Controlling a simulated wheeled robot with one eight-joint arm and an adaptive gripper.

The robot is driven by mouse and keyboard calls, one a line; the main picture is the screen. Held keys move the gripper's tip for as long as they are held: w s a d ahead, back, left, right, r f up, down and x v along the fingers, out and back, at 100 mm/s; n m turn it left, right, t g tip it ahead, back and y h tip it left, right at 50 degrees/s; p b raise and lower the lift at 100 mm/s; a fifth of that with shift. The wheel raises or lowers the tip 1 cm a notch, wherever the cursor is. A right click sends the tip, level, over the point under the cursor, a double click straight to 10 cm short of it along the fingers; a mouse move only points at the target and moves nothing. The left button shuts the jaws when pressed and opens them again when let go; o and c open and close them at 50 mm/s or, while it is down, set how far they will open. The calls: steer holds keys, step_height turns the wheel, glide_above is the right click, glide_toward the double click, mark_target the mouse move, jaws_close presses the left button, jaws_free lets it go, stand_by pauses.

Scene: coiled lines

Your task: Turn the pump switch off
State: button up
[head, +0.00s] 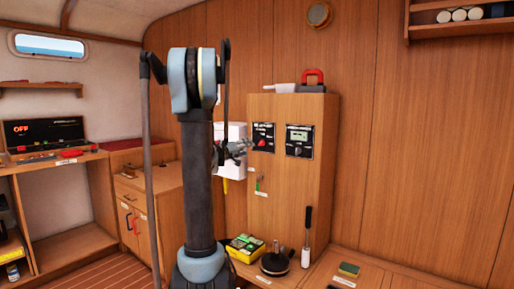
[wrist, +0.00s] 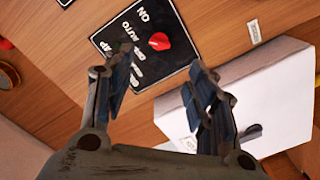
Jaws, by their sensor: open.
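The pump switch is a red knob (head: 262,143) on a black panel (head: 263,130) on the front of the wooden cabinet. In the wrist view the red knob (wrist: 159,41) shows just beyond the fingertips, and the black panel (wrist: 120,38) bears white lettering including ON and AUTO. Part of the lettering is behind a finger, and I cannot tell for sure where the knob points. My gripper (wrist: 160,64) is open and empty, its fingers on either side of the knob's line and seemingly short of it. In the head view my gripper (head: 238,148) is just left of the panel.
A white box (wrist: 240,100) is close below the right finger. A second black panel (head: 299,141) with a display is right of the switch.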

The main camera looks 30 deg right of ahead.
mark_target(260, 144)
steer(key=x, duration=1.2)
steer(key=shift+w+d, duration=0.1)
steer(key=shift+d, duration=0.2)
steer(key=c, duration=1.1)
steer(key=shift+o, duration=0.3)
steer(key=shift+a, duration=0.35)
steer(key=shift+d, duration=0.3)
